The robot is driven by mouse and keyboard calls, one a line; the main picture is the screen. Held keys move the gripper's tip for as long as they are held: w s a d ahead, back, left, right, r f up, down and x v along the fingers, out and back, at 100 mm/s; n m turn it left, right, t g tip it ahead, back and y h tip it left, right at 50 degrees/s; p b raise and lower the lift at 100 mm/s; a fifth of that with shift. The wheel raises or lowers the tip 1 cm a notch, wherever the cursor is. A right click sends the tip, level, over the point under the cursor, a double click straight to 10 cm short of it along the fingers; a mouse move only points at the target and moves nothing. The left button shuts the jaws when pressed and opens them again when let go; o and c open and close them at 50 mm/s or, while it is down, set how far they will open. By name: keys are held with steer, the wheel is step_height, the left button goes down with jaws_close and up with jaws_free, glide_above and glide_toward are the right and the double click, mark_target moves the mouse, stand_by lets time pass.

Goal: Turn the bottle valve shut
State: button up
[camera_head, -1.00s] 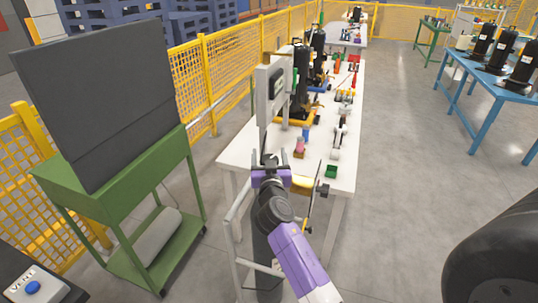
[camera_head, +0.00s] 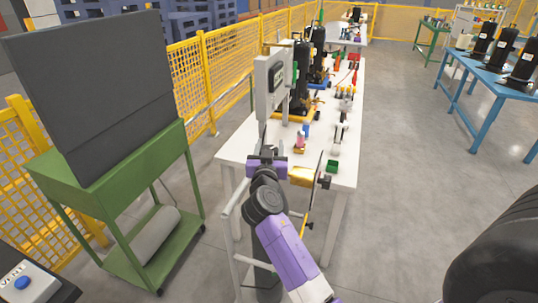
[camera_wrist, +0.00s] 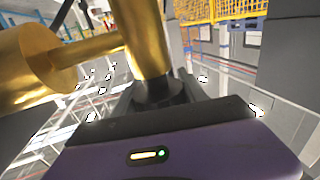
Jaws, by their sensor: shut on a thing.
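In the wrist view a brass valve body (camera_wrist: 145,40) stands between the fingers of my gripper (camera_wrist: 158,88), with a thick brass branch (camera_wrist: 28,68) running off to the left. My gripper looks shut on this brass part. In the head view my gripper (camera_head: 265,157) is at the near end of the white table, above a dark grey bottle (camera_head: 266,265) partly hidden behind my arm. A brass piece (camera_head: 302,176) shows just right of the gripper. The fingertips are too small there to show the grip, and I cannot tell how far the valve is turned.
White handle rails (camera_head: 233,240) stand left of the bottle. A grey control box (camera_head: 271,88) rises behind the gripper on the white table (camera_head: 240,150). A green cart with a dark panel (camera_head: 100,95) is at left.

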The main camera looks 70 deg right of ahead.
steer(key=m+g+b, duration=0.3)
steer(key=g+b, duration=0.1)
steer(key=b, duration=0.1)
steer(key=s+m+g+b, duration=0.1)
steer(key=m+g+b, duration=0.1)
steer(key=g+b, duration=0.2)
steer(key=s+m+g+b, duration=0.1)
steer(key=m+g+b, duration=0.2)
steer(key=g+b, duration=0.2)
steer(key=shift+a+f+m+y+b, duration=0.1)
steer(key=shift+f+m+y+b, duration=0.25)
steer(key=shift+b, duration=1.15)
steer(key=shift+s+a+r+m+g+y+b, duration=0.15)
steer(key=shift+s+m+g+y+b, duration=0.1)
steer(key=shift+m+g+y+b, duration=0.7)
steer(key=shift+s+a+r+m+g+y+b, duration=0.1)
steer(key=shift+s+m+g+y+b, duration=0.15)
steer(key=shift+m+g+b, duration=0.7)
steer(key=shift+g+y, duration=0.25)
steer(key=shift+g, duration=0.25)
steer(key=o, duration=1.4)
steer(key=shift+n, duration=0.25)
steer(key=shift+c, duration=0.2)
steer(key=shift+r, duration=0.1)
steer(key=v, duration=0.7)
steer(key=shift+w+a, duration=0.25)
steer(key=shift+a, duration=0.05)
